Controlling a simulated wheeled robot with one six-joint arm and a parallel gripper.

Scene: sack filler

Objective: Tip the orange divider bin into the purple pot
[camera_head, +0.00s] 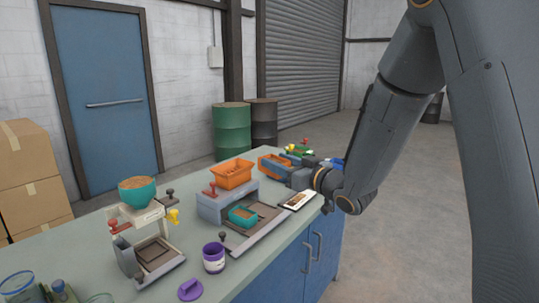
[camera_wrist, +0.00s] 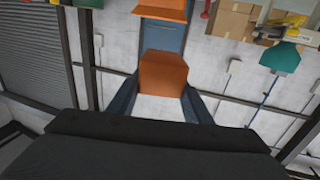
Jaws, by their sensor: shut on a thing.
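An orange bin (camera_head: 274,160) is held in my gripper (camera_head: 280,168) at the far end of the bench, right of the grey filler. In the wrist view the same orange bin (camera_wrist: 165,72) sits between the two dark fingers of my gripper (camera_wrist: 160,90), which are shut on it. It looks roughly level in the head view; its dividers and contents are too small to tell. The purple pot (camera_head: 214,258) with a white band stands upright near the bench's front edge, well to the left of my gripper. Its mouth looks open, with a purple lid (camera_head: 190,290) lying beside it.
A grey filler (camera_head: 213,209) carries another orange container (camera_head: 232,174), with a teal tray (camera_head: 242,216) below. A pale stand (camera_head: 148,228) with a teal bowl (camera_head: 137,190) is left of the pot. A white phone-like slab (camera_head: 298,201) lies near the edge. Glass jars are front left.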

